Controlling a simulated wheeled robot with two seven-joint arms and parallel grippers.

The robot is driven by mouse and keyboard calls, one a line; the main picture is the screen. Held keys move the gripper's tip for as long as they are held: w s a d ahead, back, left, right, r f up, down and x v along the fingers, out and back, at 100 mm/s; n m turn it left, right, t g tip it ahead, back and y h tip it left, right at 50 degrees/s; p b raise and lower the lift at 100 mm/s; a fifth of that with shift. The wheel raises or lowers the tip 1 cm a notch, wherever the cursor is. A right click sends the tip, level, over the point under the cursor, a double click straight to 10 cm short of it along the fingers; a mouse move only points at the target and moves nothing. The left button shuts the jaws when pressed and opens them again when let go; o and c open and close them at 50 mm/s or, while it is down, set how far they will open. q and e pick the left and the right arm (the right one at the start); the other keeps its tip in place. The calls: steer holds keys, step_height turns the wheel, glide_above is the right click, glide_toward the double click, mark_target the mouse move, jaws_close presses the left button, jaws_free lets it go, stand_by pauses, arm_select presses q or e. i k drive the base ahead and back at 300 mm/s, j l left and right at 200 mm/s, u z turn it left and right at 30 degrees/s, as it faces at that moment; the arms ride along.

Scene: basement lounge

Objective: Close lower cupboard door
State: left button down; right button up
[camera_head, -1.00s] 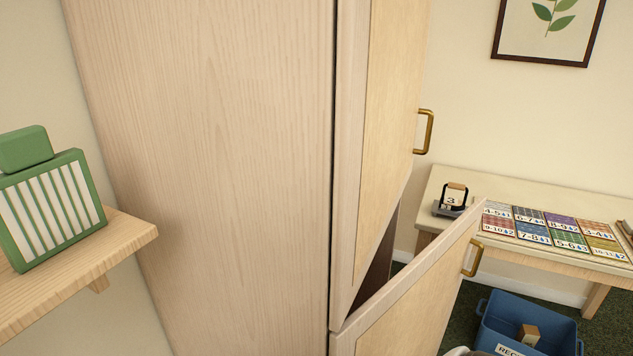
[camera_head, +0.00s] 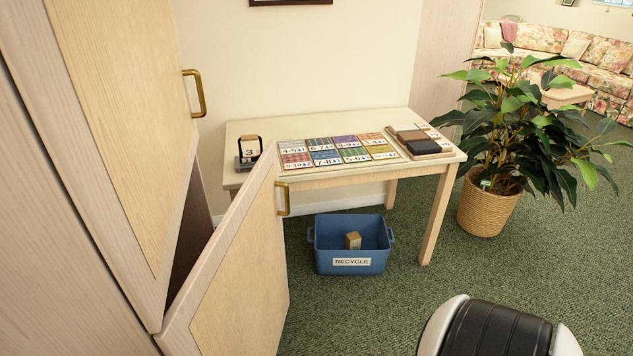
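The lower cupboard door (camera_head: 243,284) is pale wood with a brass handle (camera_head: 283,198) near its top free edge. It stands open, swung out from the cupboard at the left, with a dark gap (camera_head: 188,243) behind it. The upper cupboard door (camera_head: 122,110), with its own brass handle (camera_head: 195,93), is above it. Neither of my grippers shows in the head view, so I cannot see their state.
A low table (camera_head: 248,130) with cards stands behind the lower door. A blue recycle bin (camera_head: 350,263) is on the carpet beneath it. A potted plant (camera_head: 490,205) is at the right. Open green carpet (camera_head: 370,310) lies in front.

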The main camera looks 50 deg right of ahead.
mark_target(235, 301)
steer(key=z, duration=1.05)
